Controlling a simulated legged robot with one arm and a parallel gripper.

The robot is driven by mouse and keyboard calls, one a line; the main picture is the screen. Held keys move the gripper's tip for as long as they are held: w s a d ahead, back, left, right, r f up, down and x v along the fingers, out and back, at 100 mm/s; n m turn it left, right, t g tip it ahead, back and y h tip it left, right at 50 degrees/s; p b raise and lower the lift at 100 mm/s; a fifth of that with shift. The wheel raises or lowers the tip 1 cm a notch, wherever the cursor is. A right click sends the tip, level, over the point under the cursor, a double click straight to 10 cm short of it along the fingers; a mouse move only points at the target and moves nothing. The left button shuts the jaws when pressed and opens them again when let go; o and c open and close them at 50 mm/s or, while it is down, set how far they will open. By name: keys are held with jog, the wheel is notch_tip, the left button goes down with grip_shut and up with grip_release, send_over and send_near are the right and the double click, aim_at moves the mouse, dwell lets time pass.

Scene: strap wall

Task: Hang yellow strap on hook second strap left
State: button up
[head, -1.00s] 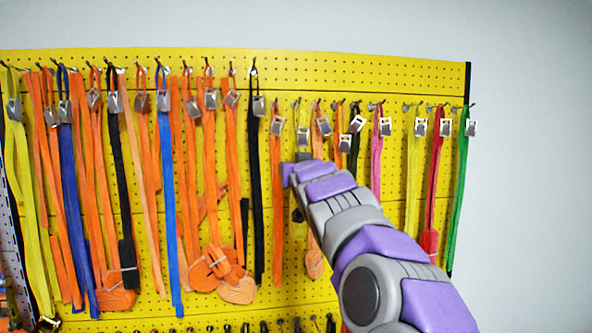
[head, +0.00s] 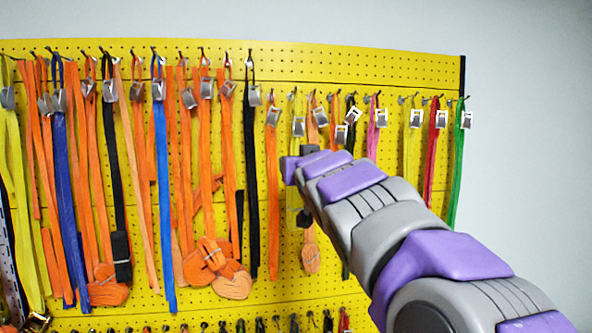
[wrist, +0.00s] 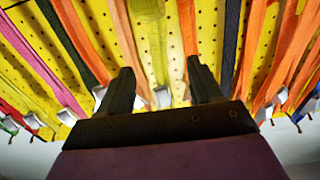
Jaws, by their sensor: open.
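A yellow strap (head: 298,108) with a silver buckle (head: 298,127) hangs on the yellow pegboard, between two orange straps. My gripper (wrist: 161,85) is open in the wrist view, with one dark finger on each side of this yellow strap (wrist: 156,55). I see no clear contact, and the gap to the strap is hard to judge. In the head view my wrist covers part of the strap, and the fingers are mostly hidden. Another yellow strap (head: 413,160) hangs farther right, left of a red strap (head: 430,165). More yellow straps (head: 22,200) hang at the far left.
Orange straps (head: 272,190) and (wrist: 187,35) hang close on both sides of my gripper. A black strap (head: 250,190) and a pink strap (head: 372,140) are near. A green strap (head: 457,170) hangs by the board's right edge. Blank wall lies beyond.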

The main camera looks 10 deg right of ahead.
jog(key=s+b, duration=0.1)
jog(key=s, duration=0.7)
jog(key=s+d+f+g+b, duration=0.1)
jog(key=s+f+g+b, duration=0.25)
jog(key=f, duration=0.95)
jog(key=s+f+g+h+b, duration=0.1)
jog(key=s+f+g+b, duration=0.3)
jog(key=f, duration=0.9)
jog(key=s+d+f+g+b, duration=0.15)
jog(key=s+f, duration=0.35)
jog(key=f, duration=0.8)
jog(key=s+a+f+g+y+b, duration=0.1)
jog(key=s+f+g+b, duration=0.7)
jog(key=s+f, duration=1.8)
jog(key=s+a+g, duration=0.1)
jog(key=g, duration=0.1)
jog(key=shift+a+f+g, duration=0.15)
jog(key=shift+a+g, duration=0.05)
jog(key=shift+g, duration=0.2)
